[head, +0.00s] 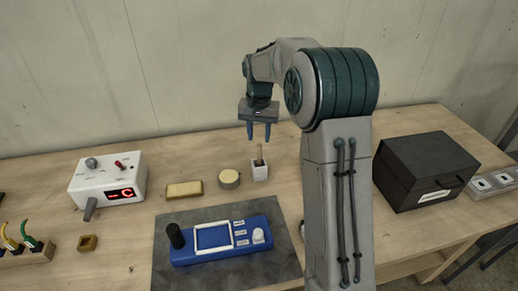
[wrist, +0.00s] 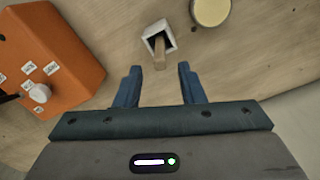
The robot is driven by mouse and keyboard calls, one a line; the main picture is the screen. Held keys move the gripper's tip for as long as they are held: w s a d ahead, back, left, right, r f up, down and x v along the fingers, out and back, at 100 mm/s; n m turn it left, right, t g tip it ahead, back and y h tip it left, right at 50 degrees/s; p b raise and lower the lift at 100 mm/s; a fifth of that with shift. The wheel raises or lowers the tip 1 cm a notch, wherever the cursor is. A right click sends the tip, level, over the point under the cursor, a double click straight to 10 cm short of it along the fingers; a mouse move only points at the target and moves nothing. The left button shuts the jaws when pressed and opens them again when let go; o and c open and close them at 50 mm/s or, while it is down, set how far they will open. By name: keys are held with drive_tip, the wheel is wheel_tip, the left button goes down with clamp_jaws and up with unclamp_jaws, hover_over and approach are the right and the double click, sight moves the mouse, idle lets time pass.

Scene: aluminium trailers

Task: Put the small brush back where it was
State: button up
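The small brush (head: 259,152) stands in a small white square cup (head: 260,172), with its wooden handle sticking up; its lower end is hidden in the cup. The wrist view also shows the handle (wrist: 160,52) rising from the cup (wrist: 151,32). My gripper (head: 259,138) points down just above the handle. In the wrist view its two blue fingers (wrist: 159,70) are apart, with the handle's top near the gap between their tips. Nothing is gripped that I can see.
A round tin (head: 229,179) and a yellowish block (head: 185,190) lie left of the cup. A blue device (head: 222,240) sits on a grey mat in front. A dark box (head: 424,170) stands right. An orange box (wrist: 45,60) shows in the wrist view.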

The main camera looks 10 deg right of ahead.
wheel_tip(320, 180, up, 3)
drive_tip(key=shift+r, duration=0.15)
drive_tip(key=s+r+n+t, duration=0.1)
drive_tip(key=s+r, duration=0.2)
drive_tip(key=s, duration=0.5)
drive_tip(key=s+r+n+t, duration=0.1)
drive_tip(key=s+r, duration=0.2)
drive_tip(key=s, duration=0.4)
drive_tip(key=s+f+n, duration=0.1)
drive_tip(key=s+f, duration=0.1)
drive_tip(key=s, duration=0.6)
drive_tip(key=s+f+n+t, duration=0.1)
drive_tip(key=s+f, duration=0.1)
drive_tip(key=s, duration=0.5)
drive_tip(key=shift+s+f+n+t, duration=0.3)
drive_tip(key=shift+s, duration=0.1)
